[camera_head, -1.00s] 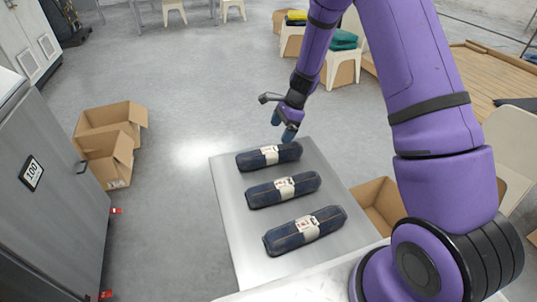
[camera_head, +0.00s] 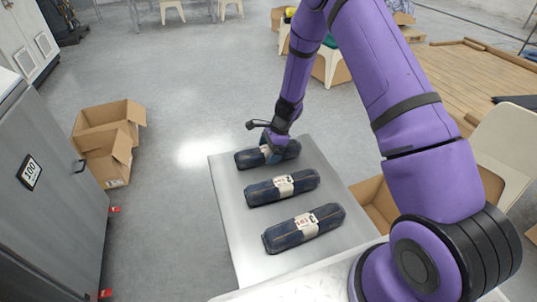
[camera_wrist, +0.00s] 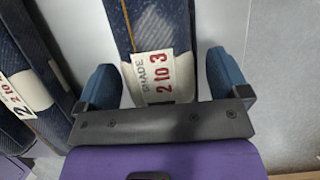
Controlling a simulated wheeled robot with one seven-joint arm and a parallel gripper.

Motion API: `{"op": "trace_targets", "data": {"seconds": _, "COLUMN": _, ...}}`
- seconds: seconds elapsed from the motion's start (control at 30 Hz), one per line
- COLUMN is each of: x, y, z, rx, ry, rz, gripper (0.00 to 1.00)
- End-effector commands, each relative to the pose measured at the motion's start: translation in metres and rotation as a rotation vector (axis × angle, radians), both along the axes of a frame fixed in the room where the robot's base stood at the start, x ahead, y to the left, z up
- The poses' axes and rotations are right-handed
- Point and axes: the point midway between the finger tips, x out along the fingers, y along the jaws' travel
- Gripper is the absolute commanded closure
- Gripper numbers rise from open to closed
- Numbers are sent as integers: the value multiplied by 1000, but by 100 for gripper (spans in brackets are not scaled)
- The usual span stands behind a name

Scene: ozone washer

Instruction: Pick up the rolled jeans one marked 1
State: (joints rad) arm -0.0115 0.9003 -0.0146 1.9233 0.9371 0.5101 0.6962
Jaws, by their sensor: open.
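The rolled jeans at the far end of the metal table are a dark blue roll (camera_head: 290,152) with a pale paper band. In the wrist view this roll (camera_wrist: 150,25) lies between my fingers, its band (camera_wrist: 160,78) reading "SHADE" and "2 to 3", with a dark mark like a 1 partly hidden by my gripper's crossbar. My gripper (camera_head: 268,148) is over this roll, and in the wrist view my gripper (camera_wrist: 163,78) is open, one finger on each side with gaps to the roll.
Two similar rolls lie nearer on the table (camera_head: 230,220): a middle one (camera_head: 262,193), whose band shows a 2 in the wrist view (camera_wrist: 22,100), and a near one (camera_head: 285,238). An open cardboard box (camera_head: 375,205) stands right of the table.

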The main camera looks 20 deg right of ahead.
Motion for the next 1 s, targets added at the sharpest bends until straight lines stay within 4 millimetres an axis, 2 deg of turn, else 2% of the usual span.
{"op": "trace_targets", "data": {"seconds": 0.23, "x": 0, "y": 1, "z": -3, "rx": 0, "ry": -1, "rz": 1, "gripper": 6}}
{"op": "trace_targets", "data": {"seconds": 0.5, "x": 0, "y": 1, "z": -3, "rx": 0, "ry": -1, "rz": 1, "gripper": 68}}
{"op": "trace_targets", "data": {"seconds": 0.53, "x": 0, "y": 1, "z": -2, "rx": 0, "ry": -1, "rz": 1, "gripper": 71}}
{"op": "trace_targets", "data": {"seconds": 0.8, "x": 1, "y": 1, "z": 1, "rx": 0, "ry": -2, "rz": 0, "gripper": 71}}
{"op": "trace_targets", "data": {"seconds": 1.0, "x": 1, "y": 1, "z": 28, "rx": -1, "ry": -5, "rz": 1, "gripper": 71}}
